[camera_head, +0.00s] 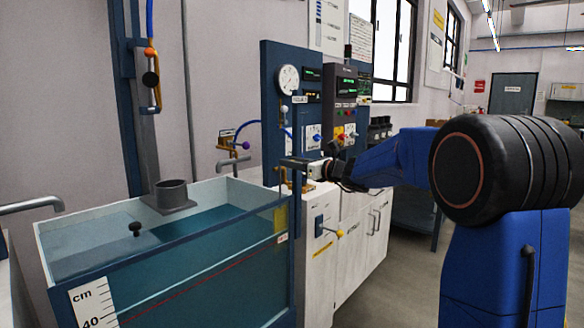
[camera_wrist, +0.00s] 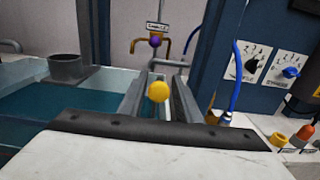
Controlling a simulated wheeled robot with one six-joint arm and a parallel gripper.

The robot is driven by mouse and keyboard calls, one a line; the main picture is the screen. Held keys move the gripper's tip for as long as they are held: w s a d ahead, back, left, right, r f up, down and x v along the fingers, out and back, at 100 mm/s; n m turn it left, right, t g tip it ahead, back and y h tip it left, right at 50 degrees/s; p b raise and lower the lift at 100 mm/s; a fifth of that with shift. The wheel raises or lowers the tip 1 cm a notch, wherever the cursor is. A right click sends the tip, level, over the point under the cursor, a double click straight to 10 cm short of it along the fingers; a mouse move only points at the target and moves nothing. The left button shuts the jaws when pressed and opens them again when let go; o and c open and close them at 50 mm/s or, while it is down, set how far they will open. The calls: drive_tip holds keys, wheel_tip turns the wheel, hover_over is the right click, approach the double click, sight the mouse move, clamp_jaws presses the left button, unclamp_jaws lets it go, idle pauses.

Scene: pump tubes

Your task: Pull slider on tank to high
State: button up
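The water tank (camera_head: 258,205) stands at the left of the head view, with blue water below its rim; it also shows at the left of the wrist view (camera_wrist: 25,100). My gripper (camera_head: 284,161) reaches left above the tank's right corner. In the wrist view its two grey fingers (camera_wrist: 160,88) are apart, and a yellow ball (camera_wrist: 158,92) shows between them. I cannot tell whether it is the same knob, and I see no finger touching it.
A blue panel (camera_head: 281,110) with a gauge (camera_head: 288,79) rises behind my gripper. A purple-knobbed valve (camera_head: 246,145) and a grey pipe stub (camera_head: 171,190) stand farther back. A blue hose (camera_wrist: 236,75) and dial switches (camera_wrist: 252,65) are at the right in the wrist view. Floor is clear below my arm.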

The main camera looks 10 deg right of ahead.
drive_tip(key=shift+o, duration=0.7)
drive_tip(key=shift+s+d, duration=0.15)
drive_tip(key=shift+s, duration=0.05)
drive_tip(key=v, duration=1.7)
drive_tip(key=s+a+f+n+g+h, duration=0.1)
drive_tip(key=s+a+f+n+g, duration=0.3)
drive_tip(key=s, duration=0.3)
drive_tip(key=s+a+f+n+g, duration=0.1)
drive_tip(key=s+a+f+n, duration=0.4)
drive_tip(key=s, duration=0.2)
drive_tip(key=s+a+f+n+g+h, duration=0.1)
drive_tip(key=s+a+f+n+g, duration=0.3)
drive_tip(key=s, duration=0.3)
drive_tip(key=s+d+f+n+h, duration=0.4)
drive_tip(key=s+f+n, duration=0.2)
drive_tip(key=s+n, duration=0.2)
drive_tip(key=s+d+f+n+h, duration=0.4)
drive_tip(key=s+f+n, duration=0.3)
drive_tip(key=s, duration=0.5)
drive_tip(key=shift+s+d+n+g+h, duration=0.3)
drive_tip(key=shift+s+d+n+g, duration=0.1)
drive_tip(key=shift+d, duration=0.1)
